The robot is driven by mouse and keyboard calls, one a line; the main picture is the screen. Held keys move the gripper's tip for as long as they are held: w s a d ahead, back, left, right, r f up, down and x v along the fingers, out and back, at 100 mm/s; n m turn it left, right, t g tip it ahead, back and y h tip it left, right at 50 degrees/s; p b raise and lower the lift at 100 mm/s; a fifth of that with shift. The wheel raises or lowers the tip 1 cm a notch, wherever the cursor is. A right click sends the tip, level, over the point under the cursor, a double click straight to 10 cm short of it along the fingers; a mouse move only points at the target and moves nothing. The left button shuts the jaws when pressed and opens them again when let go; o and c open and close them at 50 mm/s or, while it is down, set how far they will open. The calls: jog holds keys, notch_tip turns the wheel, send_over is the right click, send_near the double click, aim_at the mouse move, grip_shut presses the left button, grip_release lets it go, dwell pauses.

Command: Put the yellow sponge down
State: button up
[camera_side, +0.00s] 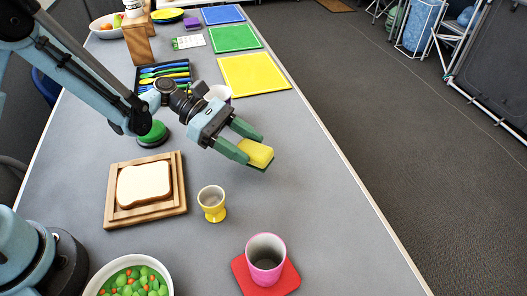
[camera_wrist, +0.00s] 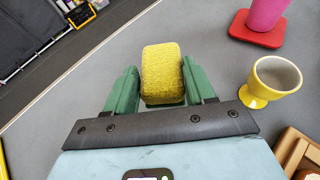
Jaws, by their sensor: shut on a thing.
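My gripper (camera_side: 254,150) has green fingers and is shut on the yellow sponge (camera_side: 257,153). It holds the sponge above the grey table, right of the table's middle in the side view. In the wrist view the sponge (camera_wrist: 162,72) sits between the two green fingers of my gripper (camera_wrist: 162,90), with its far end sticking out past them. The sponge has a dark green layer along its lower side in the side view. How high it is above the table is hard to tell.
A yellow egg cup (camera_side: 212,204) stands in front of the sponge. A pink cup (camera_side: 265,257) stands on a red coaster (camera_side: 289,280). Bread lies on a wooden board (camera_side: 112,205). Yellow (camera_side: 254,74), green and blue squares lie behind. The table right of the sponge is bare.

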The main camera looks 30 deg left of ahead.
jog(key=shift+f, duration=2.05)
jog(key=shift+f, duration=0.1)
jog(key=o, duration=1)
